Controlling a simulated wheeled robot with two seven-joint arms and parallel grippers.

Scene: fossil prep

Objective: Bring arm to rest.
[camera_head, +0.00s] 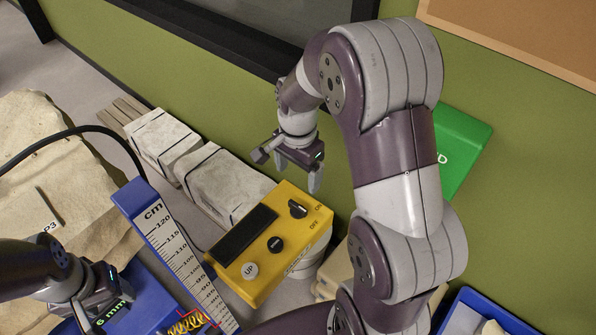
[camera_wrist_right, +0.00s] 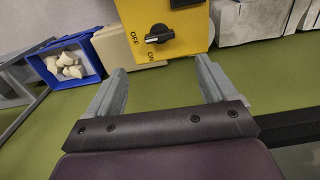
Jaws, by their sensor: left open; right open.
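My right arm rises from the lower right of the head view and bends over at the top. Its gripper (camera_head: 288,172) points down, open and empty, above and behind the yellow control box (camera_head: 268,243). In the right wrist view the open right gripper (camera_wrist_right: 160,85) has nothing between its fingers, and the yellow box (camera_wrist_right: 185,35) with its ON/OFF knob lies beyond the fingertips. My left gripper (camera_head: 95,310) is open at the lower left, close to a blue part marked 6 mm (camera_head: 145,297). Its fingertips are partly cut off by the frame edge.
A blue cm ruler (camera_head: 172,250) stands between the left gripper and the yellow box. Pale wrapped blocks (camera_head: 222,185) lie behind. A tan rock slab (camera_head: 60,185) fills the left. A blue bin (camera_wrist_right: 70,62) holds pale pieces.

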